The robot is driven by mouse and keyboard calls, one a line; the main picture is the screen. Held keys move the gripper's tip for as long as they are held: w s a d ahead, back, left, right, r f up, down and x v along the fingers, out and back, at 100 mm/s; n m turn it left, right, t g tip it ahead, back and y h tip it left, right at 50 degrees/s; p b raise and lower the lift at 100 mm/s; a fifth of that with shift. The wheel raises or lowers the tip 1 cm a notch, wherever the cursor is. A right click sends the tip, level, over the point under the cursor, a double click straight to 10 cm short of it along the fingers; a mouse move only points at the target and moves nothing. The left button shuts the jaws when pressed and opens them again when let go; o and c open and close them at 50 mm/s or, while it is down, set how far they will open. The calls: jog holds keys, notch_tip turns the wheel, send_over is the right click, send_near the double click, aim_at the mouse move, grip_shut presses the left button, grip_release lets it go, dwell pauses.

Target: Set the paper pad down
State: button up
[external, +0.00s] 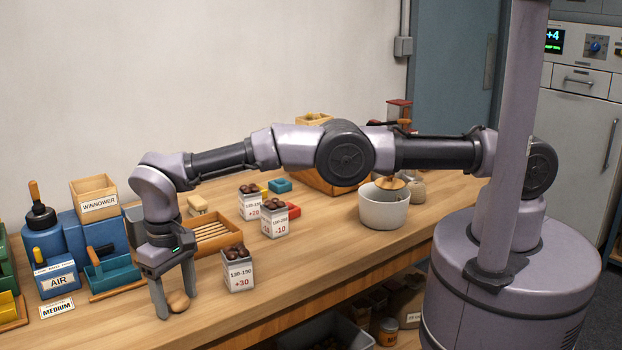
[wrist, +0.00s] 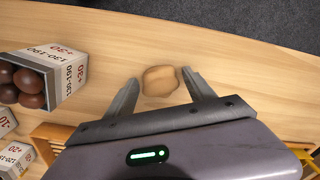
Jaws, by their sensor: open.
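The paper pad appears as a small tan, rounded lump (external: 178,301) on the wooden table near its front edge. It also shows in the wrist view (wrist: 160,80), lying on the tabletop between the fingers. My gripper (external: 174,304) points down around it, one finger on each side. In the wrist view my gripper (wrist: 161,82) is open, with a gap visible between the pad and each finger. Nothing is held.
A white box of chestnuts marked 130-190 +30 (external: 238,276) stands close to the right of my gripper. Two similar boxes (external: 275,221) and a slatted wooden tray (external: 215,232) are behind. A white pot (external: 383,210) stands further right. The front table edge is near.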

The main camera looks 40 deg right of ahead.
aim_at(175, 294)
notch_tip(175, 294, up, 12)
jog(key=p, duration=0.6)
jog(key=w+d+r+m, duration=0.1)
jog(key=w+d+r, duration=0.55)
jog(key=r, duration=0.35)
jog(key=w+d+r+m+t+y, duration=0.1)
jog(key=w+d+r, duration=0.1)
jog(key=d+r, duration=0.55)
jog(key=w+d+r+m+y, duration=0.1)
jog(key=w+d+r, duration=0.2)
jog(key=d+r, duration=0.45)
jog(key=s+d+r+m+t, duration=0.2)
jog(key=s+d, duration=0.5)
jog(key=d, duration=0.5)
jog(key=s+d+r+m+t, duration=0.15)
jog(key=s+d, duration=0.45)
jog(key=d, duration=0.6)
jog(key=s+d+f+m+t, duration=0.1)
jog(key=s+d+f, duration=0.2)
jog(key=s, duration=0.2)
jog(key=s+d+f+m, duration=0.1)
jog(key=s+d+f, duration=0.3)
jog(key=s, duration=0.2)
notch_tip(175, 294, down, 9)
jog(key=b, duration=0.9)
jog(key=shift+a+b, duration=0.2)
jog(key=shift+b, duration=0.1)
